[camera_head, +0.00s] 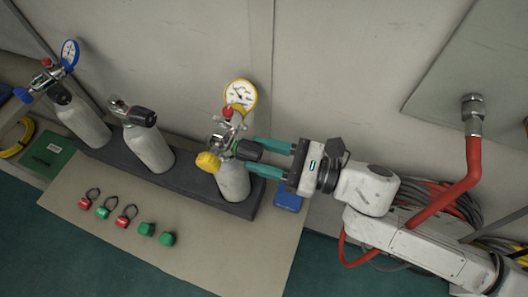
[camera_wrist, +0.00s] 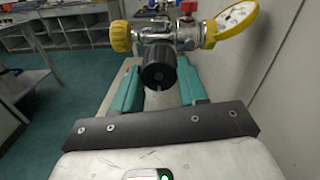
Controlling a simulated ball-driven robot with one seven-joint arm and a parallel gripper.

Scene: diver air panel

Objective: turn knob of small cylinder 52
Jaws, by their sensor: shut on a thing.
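The right-hand small cylinder (camera_head: 233,183) is grey and upright on a dark stand, with a metal valve on top. Its black knob (camera_head: 249,150) faces my arm; the knob also shows in the wrist view (camera_wrist: 159,68). My gripper (camera_head: 250,154) reaches in from the right, its two green fingers on either side of the knob, shut on it. No number is legible on any cylinder, so I cannot tell which is 52. A yellow-rimmed gauge (camera_head: 240,95), a red cap (camera_head: 227,112) and a yellow knob (camera_head: 207,162) are on this valve assembly.
Two more cylinders, a middle one (camera_head: 149,150) and a left one (camera_head: 83,122) with a blue gauge, stand on the dark stand (camera_head: 190,180). Several red and green caps lie on the beige mat (camera_head: 225,250). The wall (camera_head: 345,75) is close behind; a red hose (camera_head: 448,192) hangs at right.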

